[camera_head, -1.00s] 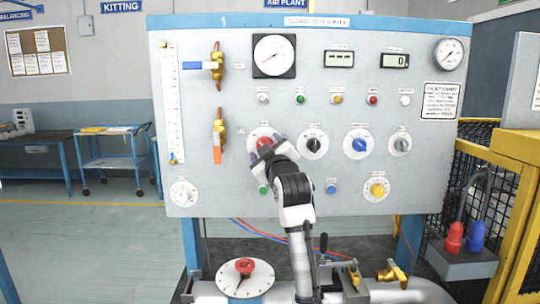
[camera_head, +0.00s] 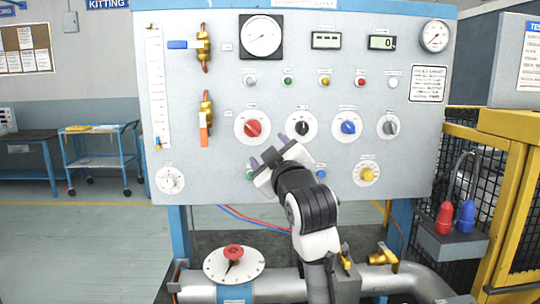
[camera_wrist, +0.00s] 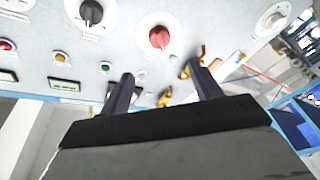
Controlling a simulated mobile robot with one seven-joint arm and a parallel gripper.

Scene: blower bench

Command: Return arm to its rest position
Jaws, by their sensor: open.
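My gripper (camera_head: 268,151) is in front of the lower middle of the grey control panel (camera_head: 215,170), below and between the red knob (camera_head: 252,128) and the black knob (camera_head: 300,126). Its two fingers stand apart with nothing between them. In the wrist view my gripper (camera_wrist: 160,90) is also open and empty, with the red knob (camera_wrist: 159,37) above and apart from the fingertips. The arm reaches up from the bottom of the head view and is bent at the wrist. It partly hides the panel's lower edge and the pipe.
A pipe (camera_head: 280,287) with a red-handled dial valve (camera_head: 233,254) runs below the panel. Brass fittings (camera_head: 382,256) sit to the right. A yellow guard frame (camera_head: 505,130) and a box with red and blue plugs (camera_head: 455,240) stand at the right. The floor at left is open.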

